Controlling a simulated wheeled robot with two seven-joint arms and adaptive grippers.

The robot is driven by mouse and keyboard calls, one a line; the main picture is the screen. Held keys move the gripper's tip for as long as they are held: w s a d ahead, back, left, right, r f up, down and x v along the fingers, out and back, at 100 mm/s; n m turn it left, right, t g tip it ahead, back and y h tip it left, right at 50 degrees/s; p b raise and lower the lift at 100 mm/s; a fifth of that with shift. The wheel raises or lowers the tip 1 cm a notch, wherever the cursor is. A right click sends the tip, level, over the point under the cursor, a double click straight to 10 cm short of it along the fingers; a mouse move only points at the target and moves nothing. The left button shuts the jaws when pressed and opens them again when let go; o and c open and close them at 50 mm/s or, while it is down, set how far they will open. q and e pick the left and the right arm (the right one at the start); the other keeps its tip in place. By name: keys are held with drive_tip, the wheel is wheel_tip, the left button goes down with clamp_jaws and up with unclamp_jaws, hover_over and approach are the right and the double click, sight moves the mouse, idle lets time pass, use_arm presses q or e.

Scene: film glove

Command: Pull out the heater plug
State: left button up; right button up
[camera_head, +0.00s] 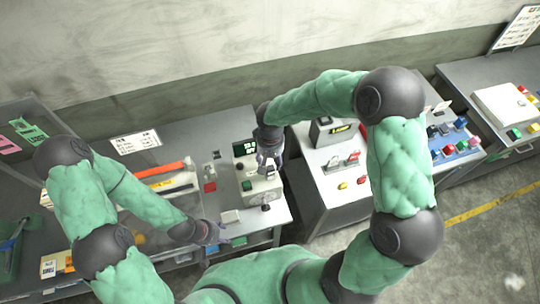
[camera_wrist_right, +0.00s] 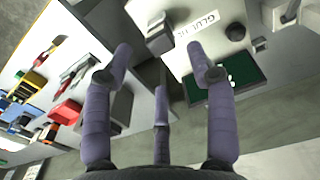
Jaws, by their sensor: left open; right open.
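The heater box (camera_head: 262,190) is a pale unit with a dark display with green digits (camera_head: 244,147), on the grey bench. In the right wrist view its pale face (camera_wrist_right: 209,47) carries lettering that seems to read "GLUE HTR". A grey block (camera_wrist_right: 159,38), apparently the heater plug, sits beside the lettering. My right gripper (camera_head: 268,165) is over the box. In the wrist view its purple fingers (camera_wrist_right: 160,80) are spread, with the block beyond and between them, apparently untouched. My left gripper (camera_head: 214,233) is open and empty near the bench's front edge. The plug is not clear in the head view.
An orange-red bar (camera_head: 165,169) lies left of the box. A second cabinet (camera_head: 335,175) with red and yellow buttons stands to the right, across a narrow gap. The wall is behind.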

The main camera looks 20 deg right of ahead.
sight(270, 167)
wheel_tip(270, 167, down, 8)
drive_tip(key=b, duration=0.4)
drive_tip(key=shift+w, duration=0.15)
drive_tip(key=shift+c, duration=0.3)
clamp_jaws()
